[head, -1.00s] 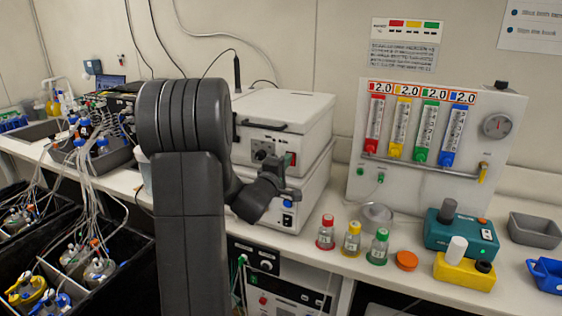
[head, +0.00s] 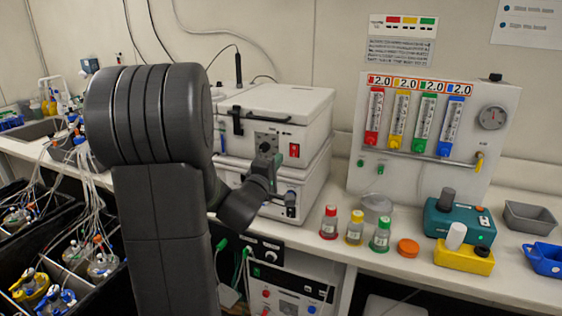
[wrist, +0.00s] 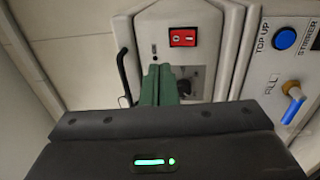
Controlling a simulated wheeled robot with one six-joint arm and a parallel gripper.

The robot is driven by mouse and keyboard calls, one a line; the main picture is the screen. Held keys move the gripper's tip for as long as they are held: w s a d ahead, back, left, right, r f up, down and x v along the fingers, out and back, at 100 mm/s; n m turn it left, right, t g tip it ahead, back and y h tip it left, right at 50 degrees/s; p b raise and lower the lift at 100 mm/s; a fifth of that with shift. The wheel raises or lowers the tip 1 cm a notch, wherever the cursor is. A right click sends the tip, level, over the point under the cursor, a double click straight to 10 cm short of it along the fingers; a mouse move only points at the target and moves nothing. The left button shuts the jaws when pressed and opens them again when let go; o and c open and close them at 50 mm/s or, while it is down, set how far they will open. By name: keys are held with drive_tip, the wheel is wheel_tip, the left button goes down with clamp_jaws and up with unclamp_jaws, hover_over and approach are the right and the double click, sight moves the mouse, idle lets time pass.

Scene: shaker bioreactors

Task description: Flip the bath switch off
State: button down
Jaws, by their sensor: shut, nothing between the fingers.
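The red rocker switch (head: 294,150) is on the front of the upper white unit (head: 290,108), right of a dark dial. In the wrist view the switch (wrist: 183,38) shows a pale mark at each end and looks bright red; I cannot tell which side is pressed. My gripper (head: 275,160) is in front of the unit's front panel, left of and slightly below the switch. In the wrist view its green fingers (wrist: 158,72) are together and empty, with tips just short of the switch in the picture. They partly cover the dial (wrist: 184,86); contact with the panel cannot be told.
The lower white unit (head: 301,186) has a blue button (wrist: 284,38) and a blue-tipped lever. A black latch handle (wrist: 126,75) projects near the fingers. Capped bottles (head: 330,223) stand on the bench to the right, before the flowmeter panel (head: 500,150).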

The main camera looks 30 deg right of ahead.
drive_tip(key=v, duration=0.2)
drive_tip(key=r+v, duration=0.1)
drive_tip(key=v, duration=0.1)
drive_tip(key=shift+s+a, duration=0.1)
drive_tip(key=shift+s, duration=0.05)
